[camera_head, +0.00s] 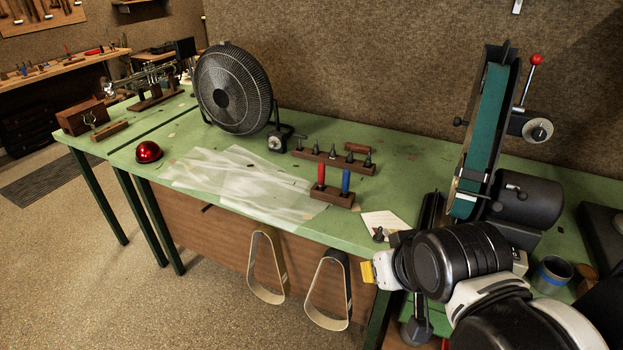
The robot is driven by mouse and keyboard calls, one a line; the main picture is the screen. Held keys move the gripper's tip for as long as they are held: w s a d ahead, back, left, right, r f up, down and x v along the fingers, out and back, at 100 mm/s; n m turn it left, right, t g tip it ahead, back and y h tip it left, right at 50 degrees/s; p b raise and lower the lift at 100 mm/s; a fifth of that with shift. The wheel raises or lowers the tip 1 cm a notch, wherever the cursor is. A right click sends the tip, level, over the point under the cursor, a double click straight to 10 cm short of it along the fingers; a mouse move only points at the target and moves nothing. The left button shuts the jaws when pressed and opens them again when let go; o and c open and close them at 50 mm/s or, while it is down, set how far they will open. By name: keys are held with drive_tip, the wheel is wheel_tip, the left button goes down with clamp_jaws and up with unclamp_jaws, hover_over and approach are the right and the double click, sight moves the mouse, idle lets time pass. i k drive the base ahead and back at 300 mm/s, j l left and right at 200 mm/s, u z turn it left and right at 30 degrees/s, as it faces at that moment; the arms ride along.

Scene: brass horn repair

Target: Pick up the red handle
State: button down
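The red handle (321,176) stands upright in a small dark wooden block (334,198) near the front edge of the green bench, right of the clear plastic sheet. A blue handle (345,181) stands upright beside it in the same block. My arm (455,262) reaches in from the lower right, and its visible end is right of and below the red handle, clearly apart from it. I cannot make out my gripper's fingers, so their opening does not show.
The green bench holds a black fan (234,90), a clear plastic sheet (235,184), a rack of small dark tools (333,160) behind the handles, and a red dome (148,151). A tall belt sander (482,130) stands at right. Two belts (266,266) hang in front.

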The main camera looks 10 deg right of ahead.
sight(321, 166)
drive_tip(key=i+u, duration=0.2)
drive_tip(key=i, duration=0.2)
drive_tip(key=i+l+u, duration=0.15)
drive_tip(key=i, duration=0.2)
drive_tip(key=i+l+u, duration=0.2)
drive_tip(key=i, duration=0.2)
